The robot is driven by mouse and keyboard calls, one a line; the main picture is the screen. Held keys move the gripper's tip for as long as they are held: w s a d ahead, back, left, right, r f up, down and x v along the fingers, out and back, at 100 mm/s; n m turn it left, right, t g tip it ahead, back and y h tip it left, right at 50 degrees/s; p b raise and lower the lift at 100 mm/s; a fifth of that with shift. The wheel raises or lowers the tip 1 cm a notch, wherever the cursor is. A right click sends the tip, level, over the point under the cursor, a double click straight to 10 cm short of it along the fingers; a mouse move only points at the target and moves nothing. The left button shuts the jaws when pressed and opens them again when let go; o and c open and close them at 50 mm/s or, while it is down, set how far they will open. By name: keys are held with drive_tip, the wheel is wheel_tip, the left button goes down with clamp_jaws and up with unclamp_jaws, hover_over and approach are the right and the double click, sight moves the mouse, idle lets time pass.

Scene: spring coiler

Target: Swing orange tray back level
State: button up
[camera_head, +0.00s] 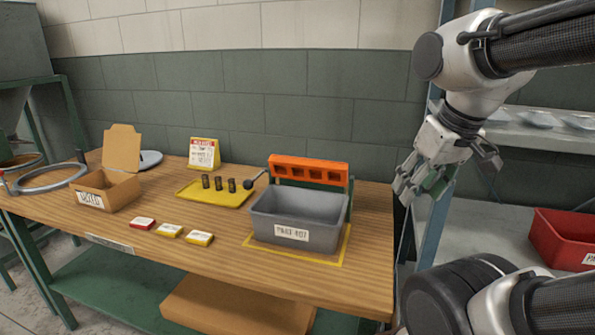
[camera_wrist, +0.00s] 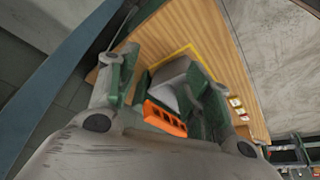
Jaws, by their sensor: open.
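The orange tray (camera_head: 309,171) is a long block with several square pockets, mounted on a green frame behind a grey bin (camera_head: 290,236). It is tilted, with its pocketed face turned toward the front, over the bin's back edge. A lever with a black ball knob (camera_head: 248,185) sticks out at its left end. My gripper (camera_head: 421,184) is open and empty, off the table's right end, to the right of the tray and apart from it. In the wrist view the orange tray (camera_wrist: 165,118) and the grey bin (camera_wrist: 168,76) show between the spread fingers (camera_wrist: 165,92).
A yellow tray (camera_head: 215,197) with three dark cylinders stands left of the knob. A cardboard box (camera_head: 108,190), a sign (camera_head: 204,153) and three small labelled boxes (camera_head: 170,231) are on the table. A shelf with a red bin (camera_head: 562,240) stands at the right.

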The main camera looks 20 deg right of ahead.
idle(0.6)
drive_tip(key=w+f+n+g+h, duration=0.2)
drive_tip(key=w+n+g+h, duration=0.2)
drive_tip(key=w+n+h, duration=0.45)
drive_tip(key=n+t+h, duration=0.5)
drive_tip(key=n+t, duration=0.1)
drive_tip(key=n, duration=0.4)
hover_over(245, 187)
drive_tip(key=s+d, duration=0.7)
drive_tip(key=d, duration=0.4)
wheel_tip(245, 187, down, 4)
drive_tip(key=a+f+n+t, duration=0.2)
drive_tip(key=a, duration=0.3)
drive_tip(key=w+a+f+n+t+y, duration=0.1)
drive_tip(key=a+f+n+t, duration=0.1)
drive_tip(key=a, duration=0.3)
drive_tip(key=w+a+f+n+t+y, duration=0.1)
drive_tip(key=a+f+n+t, duration=0.1)
drive_tip(key=a, duration=0.3)
drive_tip(key=shift+w+n+t, duration=0.25)
drive_tip(key=shift+t, duration=0.55)
drive_tip(key=x, duration=0.7)
drive_tip(key=shift+w+d, duration=0.2)
